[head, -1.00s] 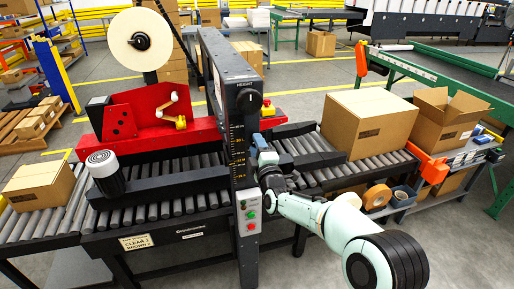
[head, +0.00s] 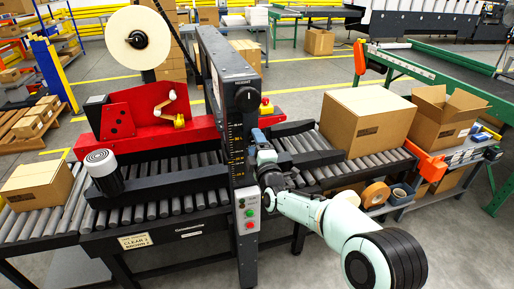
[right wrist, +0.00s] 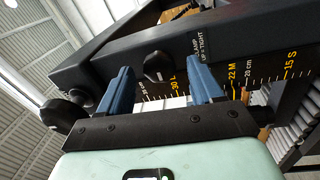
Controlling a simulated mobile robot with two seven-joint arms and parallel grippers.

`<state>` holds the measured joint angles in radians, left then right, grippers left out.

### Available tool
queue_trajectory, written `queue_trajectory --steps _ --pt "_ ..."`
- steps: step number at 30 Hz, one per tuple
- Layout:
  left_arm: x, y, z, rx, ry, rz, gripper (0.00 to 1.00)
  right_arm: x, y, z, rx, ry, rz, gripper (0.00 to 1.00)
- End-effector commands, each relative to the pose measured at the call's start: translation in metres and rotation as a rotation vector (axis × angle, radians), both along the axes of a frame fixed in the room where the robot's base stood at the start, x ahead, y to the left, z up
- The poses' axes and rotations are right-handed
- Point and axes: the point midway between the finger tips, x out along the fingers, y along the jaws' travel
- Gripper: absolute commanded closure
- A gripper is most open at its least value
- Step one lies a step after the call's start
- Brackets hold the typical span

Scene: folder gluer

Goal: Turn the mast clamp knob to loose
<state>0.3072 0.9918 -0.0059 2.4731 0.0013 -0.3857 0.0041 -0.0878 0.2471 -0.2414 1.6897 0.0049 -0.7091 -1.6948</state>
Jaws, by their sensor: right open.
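The black mast clamp knob (right wrist: 158,66) shows in the right wrist view on the mast's dark face, beside a label (right wrist: 201,46) reading "CLAMP UP = TIGHT". My right gripper (right wrist: 162,76) is open, with one blue finger on each side of the knob and a visible gap to each. Contact is not visible. In the head view my right gripper (head: 257,137) is at the front of the black mast (head: 221,75), below the height knob (head: 248,98). It hides the clamp knob there. My left gripper is out of view.
A roller conveyor (head: 150,212) runs on both sides, with a closed carton (head: 368,128) to the right and a small carton (head: 38,186) at left. Another black knob (right wrist: 64,112) is left of my gripper.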

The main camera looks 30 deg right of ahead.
Motion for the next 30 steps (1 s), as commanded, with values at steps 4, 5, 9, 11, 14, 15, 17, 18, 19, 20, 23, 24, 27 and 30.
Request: queue_trajectory --steps 4,5,9,11,14,15,17,18,19,20,23,24,27,30 --pt "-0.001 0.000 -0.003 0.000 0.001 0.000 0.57 -0.010 0.002 -0.001 0.001 -0.001 0.000 0.35" --pt "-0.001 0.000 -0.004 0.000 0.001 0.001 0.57 -0.013 0.003 -0.001 0.001 -0.001 0.000 0.35" --pt "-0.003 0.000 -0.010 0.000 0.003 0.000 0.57 -0.039 0.009 -0.005 0.003 -0.002 0.000 0.35" --pt "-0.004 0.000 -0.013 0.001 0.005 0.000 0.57 -0.053 0.012 -0.007 0.003 -0.001 0.001 0.35" --pt "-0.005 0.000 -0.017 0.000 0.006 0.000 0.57 -0.075 0.018 -0.009 0.003 -0.001 0.001 0.35" --pt "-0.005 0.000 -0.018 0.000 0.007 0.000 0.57 -0.084 0.020 -0.010 0.003 -0.002 0.001 0.35" --pt "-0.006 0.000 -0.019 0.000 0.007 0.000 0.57 -0.095 0.023 -0.011 0.002 -0.002 0.001 0.35" --pt "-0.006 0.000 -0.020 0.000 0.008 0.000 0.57 -0.102 0.024 -0.013 0.002 -0.001 0.001 0.35" --pt "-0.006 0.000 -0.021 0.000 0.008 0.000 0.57 -0.107 0.025 -0.013 0.002 -0.002 0.001 0.35" --pt "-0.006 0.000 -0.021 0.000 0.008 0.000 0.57 -0.111 0.026 -0.013 0.001 -0.001 0.000 0.35" --pt "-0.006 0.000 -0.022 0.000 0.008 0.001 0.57 -0.122 0.029 -0.015 0.000 0.000 0.000 0.35" --pt "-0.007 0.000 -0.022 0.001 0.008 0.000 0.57 -0.125 0.030 -0.015 0.000 -0.001 0.000 0.35" --pt "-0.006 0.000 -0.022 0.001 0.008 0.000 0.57 -0.129 0.031 -0.015 0.000 -0.001 0.000 0.35" --pt "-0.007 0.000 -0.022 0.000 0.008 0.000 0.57 -0.129 0.031 -0.015 0.000 -0.001 0.000 0.35"
